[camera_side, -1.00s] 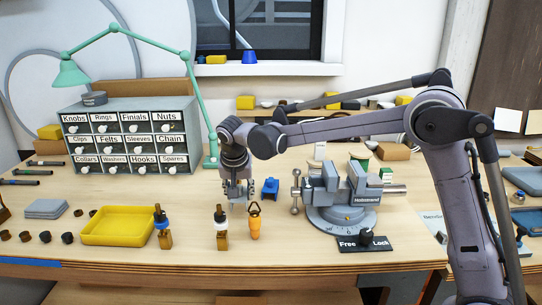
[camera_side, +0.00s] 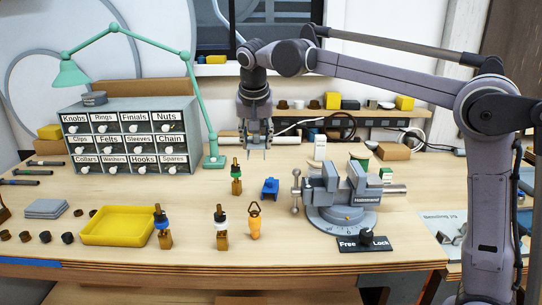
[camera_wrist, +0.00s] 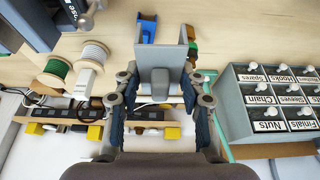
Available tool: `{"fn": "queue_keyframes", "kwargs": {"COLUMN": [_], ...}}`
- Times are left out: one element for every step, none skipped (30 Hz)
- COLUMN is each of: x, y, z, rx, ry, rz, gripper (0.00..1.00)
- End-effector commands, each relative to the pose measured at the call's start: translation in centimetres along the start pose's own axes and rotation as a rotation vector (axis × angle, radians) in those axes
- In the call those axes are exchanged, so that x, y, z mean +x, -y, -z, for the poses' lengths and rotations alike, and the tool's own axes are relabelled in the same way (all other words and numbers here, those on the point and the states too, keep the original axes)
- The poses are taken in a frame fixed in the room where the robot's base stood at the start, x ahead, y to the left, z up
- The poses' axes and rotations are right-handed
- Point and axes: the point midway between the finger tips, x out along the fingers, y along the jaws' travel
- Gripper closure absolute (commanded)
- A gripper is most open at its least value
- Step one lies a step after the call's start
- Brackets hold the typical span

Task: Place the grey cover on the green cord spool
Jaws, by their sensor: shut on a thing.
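The grey cover (camera_wrist: 159,58) is a U-shaped piece with two side walls and a central tab. It is between the fingers in the wrist view. My gripper (camera_side: 255,125) is shut on it, raised above the back of the bench, with the two walls pointing down. The green cord spool (camera_wrist: 56,70) lies to the left of the gripper in the wrist view, apart from the cover. In the side view the spool (camera_side: 360,156) stands behind the vise, to the right of the gripper, and is partly hidden.
The vise (camera_side: 341,190) stands in front of the spool. A white spool (camera_wrist: 95,52) is beside the green one. The drawer cabinet (camera_side: 130,135) is to the left.

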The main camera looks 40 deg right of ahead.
Motion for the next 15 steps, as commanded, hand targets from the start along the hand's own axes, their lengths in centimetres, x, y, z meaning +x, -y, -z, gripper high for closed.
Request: {"fn": "queue_keyframes", "kwargs": {"x": [-0.9,-1.4,-2.1,-2.6,-2.9,-3.3,-3.6,-3.9,-4.4,-4.7,-5.0,-5.0,-4.7,-4.5,-4.3], "y": [0.1,0.1,0.1,0.0,0.1,0.1,0.1,0.1,0.1,0.1,0.0,-0.3,-0.9,-1.3,-2.0], "z": [0.4,0.6,0.9,1.1,1.2,1.4,1.5,1.7,1.9,2.0,2.1,2.5,3.1,3.5,4.1], "rx": [0.000,0.000,0.000,0.000,0.000,0.000,0.000,0.000,0.000,0.000,0.000,0.008,0.021,0.030,0.044], "ry": [0.000,0.000,0.000,0.000,0.000,0.000,0.000,0.000,0.000,0.000,0.000,0.000,0.000,0.000,0.000], "rz": [0.000,0.000,0.000,0.000,0.000,0.000,0.000,0.000,0.000,0.000,0.000,-0.004,-0.009,-0.013,-0.018], "gripper": [0.93,0.93,0.93,0.93,0.93,0.93,0.93,0.93,0.93,0.93,0.93,0.93,0.93,0.93,0.93]}}
